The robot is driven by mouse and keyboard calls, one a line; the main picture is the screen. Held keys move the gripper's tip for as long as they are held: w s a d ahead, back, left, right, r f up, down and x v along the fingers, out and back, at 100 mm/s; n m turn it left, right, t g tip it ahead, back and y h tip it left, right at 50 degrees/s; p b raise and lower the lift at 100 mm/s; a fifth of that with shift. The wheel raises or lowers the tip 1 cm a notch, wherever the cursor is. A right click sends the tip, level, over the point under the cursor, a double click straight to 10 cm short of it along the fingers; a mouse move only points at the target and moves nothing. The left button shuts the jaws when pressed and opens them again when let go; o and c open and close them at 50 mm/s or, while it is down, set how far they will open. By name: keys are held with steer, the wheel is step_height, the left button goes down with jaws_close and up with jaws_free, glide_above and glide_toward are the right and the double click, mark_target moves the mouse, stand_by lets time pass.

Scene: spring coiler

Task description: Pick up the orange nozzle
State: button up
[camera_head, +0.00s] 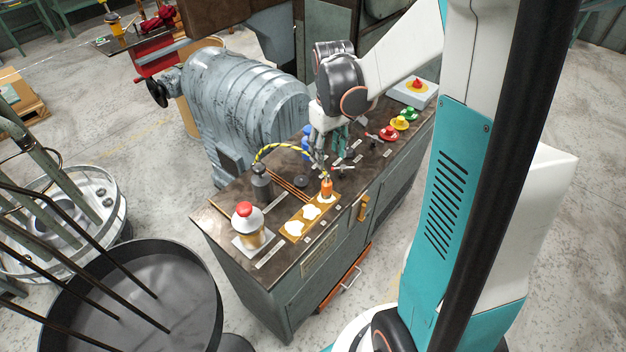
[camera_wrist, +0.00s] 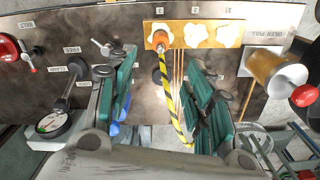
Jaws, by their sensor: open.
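The orange nozzle (camera_head: 326,187) stands at the far-right end of a yellow-brown board (camera_head: 300,226) with white patches, on the dark top of the grey cabinet. In the wrist view the nozzle (camera_wrist: 163,38) shows at the board's left end. A yellow-and-black striped hose (camera_head: 283,147) runs by it and passes between my fingers in the wrist view. My gripper (camera_head: 328,153) is above the cabinet top, behind the nozzle in the head view. Its teal fingers (camera_wrist: 165,80) are spread with nothing gripped between them. The nozzle lies past the fingertips, apart from them.
A red-topped bottle (camera_head: 246,222) stands at the cabinet's near end. A dark knobbed cylinder (camera_head: 261,183) is behind the board. A large grey machine (camera_head: 245,105) stands behind.

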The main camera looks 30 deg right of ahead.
mark_target(327, 182)
step_height(327, 182, down, 8)
steer(key=b, duration=0.2)
steer(key=shift+f+b, duration=0.2)
steer(key=shift+b, duration=0.2)
steer(key=shift+s+f+b, duration=0.1)
steer(key=shift+f+b, duration=1.25)
steer(key=shift+f, duration=1.35)
steer(key=shift+r, duration=0.1)
steer(key=shift+c, duration=0.6)
jaws_close()
